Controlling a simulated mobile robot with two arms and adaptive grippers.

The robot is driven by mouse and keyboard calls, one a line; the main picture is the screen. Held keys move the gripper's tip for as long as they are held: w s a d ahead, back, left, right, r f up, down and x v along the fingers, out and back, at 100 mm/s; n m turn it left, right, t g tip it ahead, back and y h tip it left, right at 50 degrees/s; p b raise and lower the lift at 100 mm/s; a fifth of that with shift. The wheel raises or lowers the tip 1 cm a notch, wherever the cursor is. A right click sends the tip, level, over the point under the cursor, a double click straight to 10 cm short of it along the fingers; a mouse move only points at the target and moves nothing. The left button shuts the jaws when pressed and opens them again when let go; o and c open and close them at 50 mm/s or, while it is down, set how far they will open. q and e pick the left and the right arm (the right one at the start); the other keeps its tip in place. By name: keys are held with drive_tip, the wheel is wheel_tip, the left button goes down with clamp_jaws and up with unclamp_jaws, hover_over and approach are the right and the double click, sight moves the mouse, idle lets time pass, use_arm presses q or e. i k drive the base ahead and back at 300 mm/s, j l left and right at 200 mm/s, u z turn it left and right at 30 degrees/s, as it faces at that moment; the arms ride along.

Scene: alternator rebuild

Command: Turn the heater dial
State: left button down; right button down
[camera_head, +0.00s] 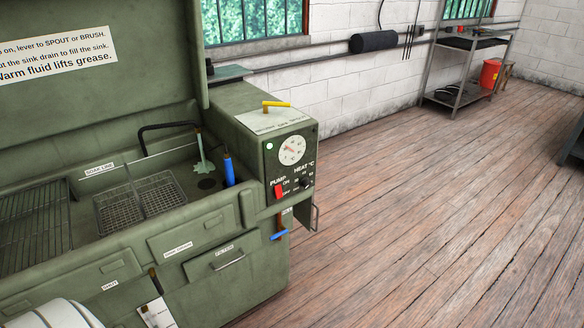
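The heater dial (305,184) is a small dark knob on the front of the green control box (276,160). It sits below the "HEAT °C" label, with small markings around it. Its pointer setting is too small to read. A round white gauge (292,150) with a red needle is above it. A red pump switch (279,190) is to its left, by an "ON" mark. Neither of my grippers is in view, and nothing touches the dial.
The green parts washer (179,246) fills the left, with wire baskets (155,193), a blue-handled brush (228,170) and a yellow lever (276,104). The wooden floor (430,190) at right is clear.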

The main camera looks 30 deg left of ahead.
sight(305, 182)
drive_tip(key=i+u, duration=0.1)
drive_tip(key=u, duration=1.15)
drive_tip(key=i+l+u, duration=0.2)
drive_tip(key=l+u, duration=0.2)
drive_tip(key=i+l+u, duration=0.15)
drive_tip(key=l+u, duration=0.2)
drive_tip(key=l, duration=0.15)
drive_tip(key=i+l+u, duration=0.1)
drive_tip(key=l+u, duration=0.65)
drive_tip(key=l, duration=0.25)
